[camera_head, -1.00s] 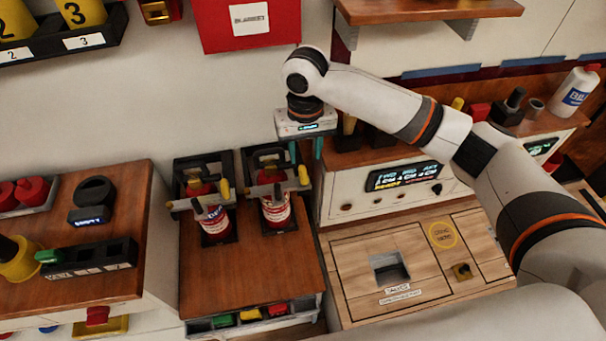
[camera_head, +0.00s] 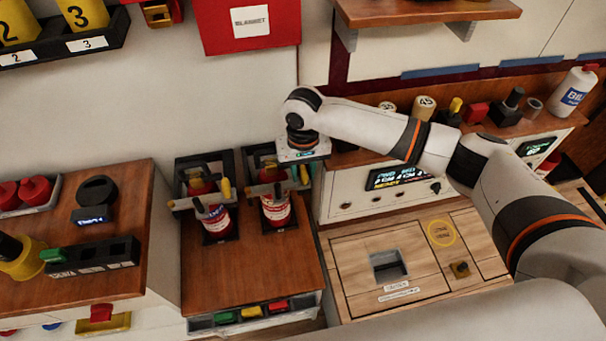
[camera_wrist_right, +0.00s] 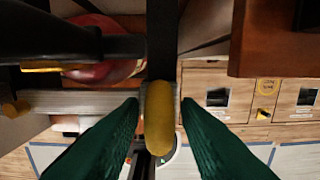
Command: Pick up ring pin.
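Two red extinguisher-like bottles with white labels, the left one (camera_head: 215,217) and the right one (camera_head: 276,208), stand in black holders on the wooden counter. A yellow pin-like piece (camera_head: 226,190) shows beside the left one. In the right wrist view, a rounded yellow piece (camera_wrist_right: 158,120), perhaps the ring pin, lies between the green fingers of my right gripper (camera_wrist_right: 160,105). The fingers are open, with a small gap on each side of it. In the head view, my right gripper (camera_head: 301,174) points down at the right bottle's right side. My left gripper is not in view. No ring shows clearly.
A control panel with a display (camera_head: 395,175) stands close to the right of my gripper. A wooden bench with a square opening (camera_head: 388,266) lies in front of it. A red box (camera_head: 247,25) hangs above. The counter in front of the bottles is clear.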

